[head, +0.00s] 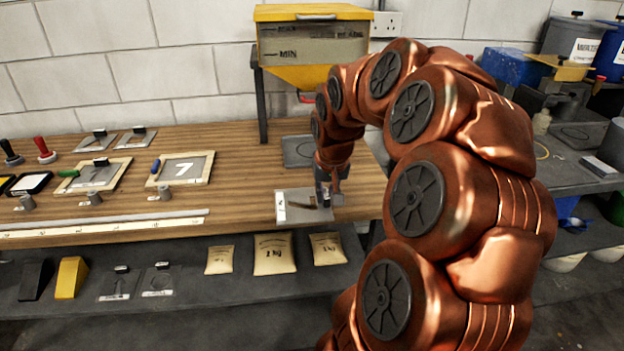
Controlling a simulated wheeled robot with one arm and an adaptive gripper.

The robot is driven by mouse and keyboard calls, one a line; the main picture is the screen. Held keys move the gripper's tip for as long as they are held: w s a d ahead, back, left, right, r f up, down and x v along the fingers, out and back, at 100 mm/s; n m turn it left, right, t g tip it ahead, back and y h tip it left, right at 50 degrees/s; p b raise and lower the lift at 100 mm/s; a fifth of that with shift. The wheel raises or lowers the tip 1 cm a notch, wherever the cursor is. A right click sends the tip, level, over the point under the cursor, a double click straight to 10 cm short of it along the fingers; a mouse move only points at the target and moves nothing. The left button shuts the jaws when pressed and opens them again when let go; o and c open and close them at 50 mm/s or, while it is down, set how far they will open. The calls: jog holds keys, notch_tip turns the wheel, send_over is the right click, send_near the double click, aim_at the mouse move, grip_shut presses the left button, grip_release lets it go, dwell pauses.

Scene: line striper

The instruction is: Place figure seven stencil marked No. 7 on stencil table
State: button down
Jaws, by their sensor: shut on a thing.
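My gripper (329,198) is shut on a thin grey stencil plate (298,213) at the front right of the wooden table (235,195). The plate has a white label strip on its left end and a brownish cut-out, partly hidden by my gripper. The label is too small to read. I cannot tell whether the plate touches the tabletop or hangs just above it. A wooden frame with a white 7 (184,168) lies on the table to the left.
A yellow hopper (312,70) stands at the back over a dark tray (297,152). Frames, stamps, small weights and a long rule (105,227) occupy the table's left. Bags (274,254) and more plates (119,285) lie on the lower shelf. Bare wood shows left of the held plate.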

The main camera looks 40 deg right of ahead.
jog(key=w+d+p, duration=0.1)
jog(key=w+d, duration=0.1)
jog(key=w, duration=0.1)
jog(key=w+d, duration=0.2)
jog(key=w, duration=0.1)
jog(key=w+d+p, duration=0.1)
jog(key=w, duration=0.2)
jog(key=shift+d+f+p, duration=0.35)
jog(key=shift+d+f, duration=0.05)
jog(key=shift+w+d+f, duration=0.15)
jog(key=shift+w+d, duration=0.1)
jog(key=shift+w, duration=0.1)
jog(key=shift+f+p, duration=0.8)
jog(key=shift+f, duration=0.8)
jog(key=shift+w+f, duration=0.1)
jog(key=shift+f, duration=0.05)
jog(key=shift+f, duration=0.1)
jog(key=shift+f+b, duration=0.15)
jog(key=shift+b, duration=0.2)
jog(key=c, duration=1.1)
grip_release()
jog(key=shift+c, duration=0.2)
